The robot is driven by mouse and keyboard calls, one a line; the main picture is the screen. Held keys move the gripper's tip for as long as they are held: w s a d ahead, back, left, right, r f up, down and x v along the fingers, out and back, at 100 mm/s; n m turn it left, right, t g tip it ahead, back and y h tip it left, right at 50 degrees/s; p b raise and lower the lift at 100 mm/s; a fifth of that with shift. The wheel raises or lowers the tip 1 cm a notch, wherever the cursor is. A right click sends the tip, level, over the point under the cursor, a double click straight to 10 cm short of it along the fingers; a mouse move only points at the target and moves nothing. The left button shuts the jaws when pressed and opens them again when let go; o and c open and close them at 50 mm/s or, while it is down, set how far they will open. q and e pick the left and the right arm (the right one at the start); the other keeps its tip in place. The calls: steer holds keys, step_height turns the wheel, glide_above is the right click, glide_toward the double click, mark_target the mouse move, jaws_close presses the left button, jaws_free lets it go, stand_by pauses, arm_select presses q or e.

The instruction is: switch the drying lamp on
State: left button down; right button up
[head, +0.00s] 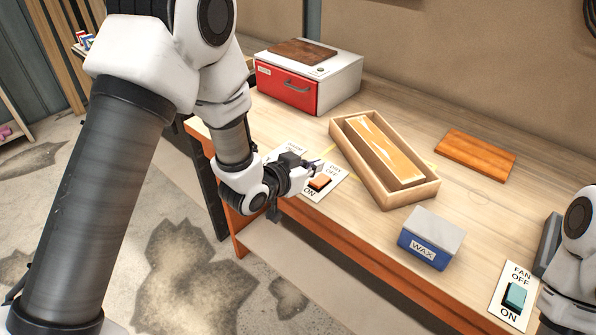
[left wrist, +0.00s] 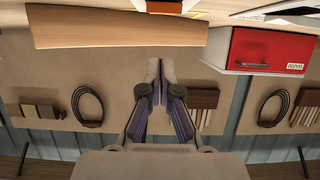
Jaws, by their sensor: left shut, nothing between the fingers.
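A white switch plate marked DRY, OFF and ON lies at the table's front edge, with an orange rocker switch (head: 320,183) on it. My left gripper (head: 316,165) is over this plate, its fingertips just behind the rocker; I cannot tell whether they touch it. The gripper is shut and empty, its fingers together in the left wrist view (left wrist: 159,72). An orange patch (left wrist: 165,5) shows at the top edge there. My left wrist hides part of the plate area. No drying lamp can be made out. Part of my right arm shows at the right edge; its gripper is not visible.
A wooden tray (head: 428,193) holding a patterned board stands right of the switch. A blue WAX box (head: 424,252), a FAN switch (head: 515,297), an orange-brown board (head: 475,154) and a red-fronted cabinet (head: 286,88) are on the table (head: 470,205). The table's front edge is close to my left wrist.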

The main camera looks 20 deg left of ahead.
mark_target(322, 179)
arm_select(q)
steer(key=f, duration=0.4)
steer(key=shift+s+a, duration=0.15)
steer(key=shift+s, duration=0.2)
steer(key=shift+s+f+b, duration=0.15)
steer(key=shift+f+b, duration=0.2)
steer(key=shift+r, duration=0.1)
steer(key=shift+r+p, duration=0.7)
steer(key=shift+r, duration=0.05)
